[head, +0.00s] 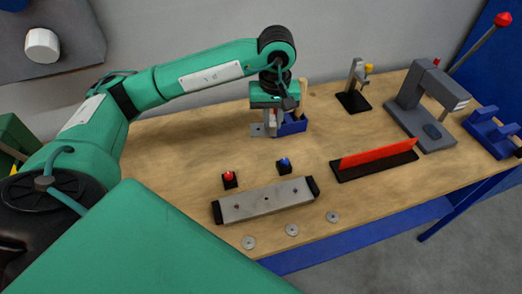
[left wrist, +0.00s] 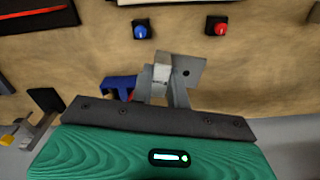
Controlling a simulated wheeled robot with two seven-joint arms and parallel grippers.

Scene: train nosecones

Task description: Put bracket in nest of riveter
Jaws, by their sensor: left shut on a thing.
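A grey metal bracket (head: 258,130) with a hole is between the fingers of my left gripper (head: 272,120), near the back of the table. In the left wrist view the bracket (left wrist: 188,72) shows its flat plate to the right of the fingers; part of it is hidden by them. My left gripper (left wrist: 162,88) is shut on it. I cannot tell whether the bracket touches the table. A grey press-like machine (head: 410,97), which looks like the riveter, stands at the right, with a dark blue spot (head: 433,131) on its base. My right gripper is not in view.
A blue holder (head: 292,126) stands right beside my left gripper. A small black-based fixture (head: 354,101), a red strip on a black base (head: 378,160), red (head: 229,180) and blue (head: 284,167) buttons, a grey plate (head: 266,201) and a blue cradle (head: 488,130) are on the table.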

